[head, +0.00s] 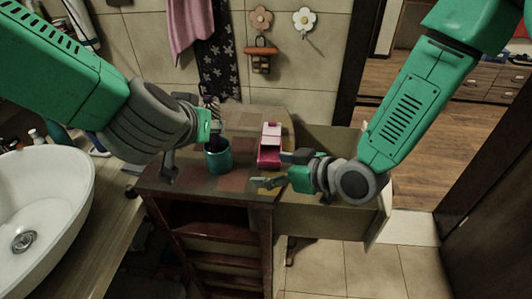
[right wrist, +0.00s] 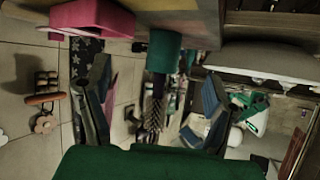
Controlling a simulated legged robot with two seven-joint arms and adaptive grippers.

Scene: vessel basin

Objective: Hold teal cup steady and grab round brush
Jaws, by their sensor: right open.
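The teal cup (head: 218,159) stands upright on the wooden cabinet top. It also shows in the right wrist view (right wrist: 164,52), where the picture is turned. The round brush (right wrist: 153,108) sticks out of the cup, its dark bristles showing in that view; in the head view it is mostly hidden by my left gripper. My left gripper (head: 190,140) is at the cup's left and upper side; its fingertips are partly hidden, and I cannot tell if it touches the cup. My right gripper (head: 270,170) is open and empty, right of the cup, its fingers pointing toward it.
A pink box (head: 269,158) stands on the cabinet top (head: 240,187), right of the cup and close to my right gripper. An open drawer (head: 325,222) juts out at right. A white basin (head: 45,200) is at left. Towels hang on the tiled wall behind.

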